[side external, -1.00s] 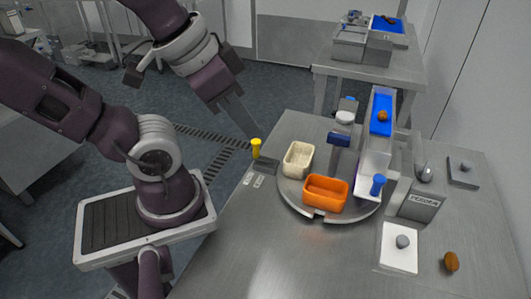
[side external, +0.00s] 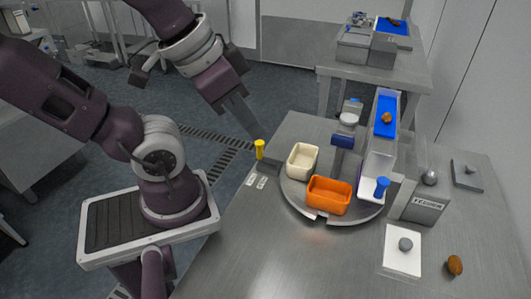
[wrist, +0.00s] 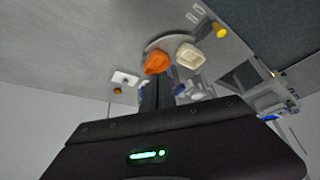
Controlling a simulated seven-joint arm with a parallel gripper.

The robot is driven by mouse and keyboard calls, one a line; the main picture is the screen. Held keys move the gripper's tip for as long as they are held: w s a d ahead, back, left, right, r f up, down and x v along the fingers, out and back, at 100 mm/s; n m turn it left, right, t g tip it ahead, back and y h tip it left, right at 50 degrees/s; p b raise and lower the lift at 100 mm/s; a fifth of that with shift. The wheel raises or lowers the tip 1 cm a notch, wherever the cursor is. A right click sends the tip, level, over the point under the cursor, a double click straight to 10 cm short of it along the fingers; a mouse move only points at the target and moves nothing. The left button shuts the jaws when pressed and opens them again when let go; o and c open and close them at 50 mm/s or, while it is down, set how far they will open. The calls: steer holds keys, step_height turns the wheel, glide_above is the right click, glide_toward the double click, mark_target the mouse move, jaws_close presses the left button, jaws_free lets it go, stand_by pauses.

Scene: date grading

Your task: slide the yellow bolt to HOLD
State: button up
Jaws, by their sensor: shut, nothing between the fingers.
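The yellow bolt (side external: 259,149) stands upright as a knob at the left end of a dark slide block (side external: 268,166) on the table's left edge. It also shows in the wrist view (wrist: 221,31), at the upper right. Two small white labels (side external: 256,181) lie beside the block; their words are too small to read, so I cannot tell which is HOLD. My gripper (side external: 256,136) is shut and empty, its fingers pointing down toward the table edge. In the picture its tips end just above the bolt, with a gap. The fingers (wrist: 162,80) look dark in the wrist view.
A round turntable (side external: 295,196) carries a cream bin (side external: 291,163) and an orange bin (side external: 329,208) close right of the bolt. A blue-belted chute (side external: 386,105) stands behind. A brown date (side external: 455,265) lies at the front right.

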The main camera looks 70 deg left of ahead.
steer(key=o, duration=0.3)
steer(key=shift+w+a, duration=0.15)
steer(key=shift+w, duration=0.1)
steer(key=o, duration=0.4)
steer(key=w+a+g, duration=0.2)
steer(key=w, duration=0.1)
steer(key=w+a+f+g, duration=0.1)
steer(key=shift+w+a+y, duration=0.2)
steer(key=shift+a+y, duration=0.05)
steer(key=shift+y, duration=0.15)
steer(key=g, duration=0.7)
glide_above(261, 141)
steer(key=w, duration=0.2)
steer(key=shift+h, duration=0.4)
step_height(261, 141, down, 13)
steer(key=shift+d+f, duration=0.1)
steer(key=shift+d, duration=0.05)
steer(key=x, duration=0.6)
steer(key=shift+s+f, duration=0.1)
steer(key=shift+f, duration=0.05)
steer(key=shift+s+f, duration=0.1)
steer(key=shift+f, duration=0.1)
jaws_close()
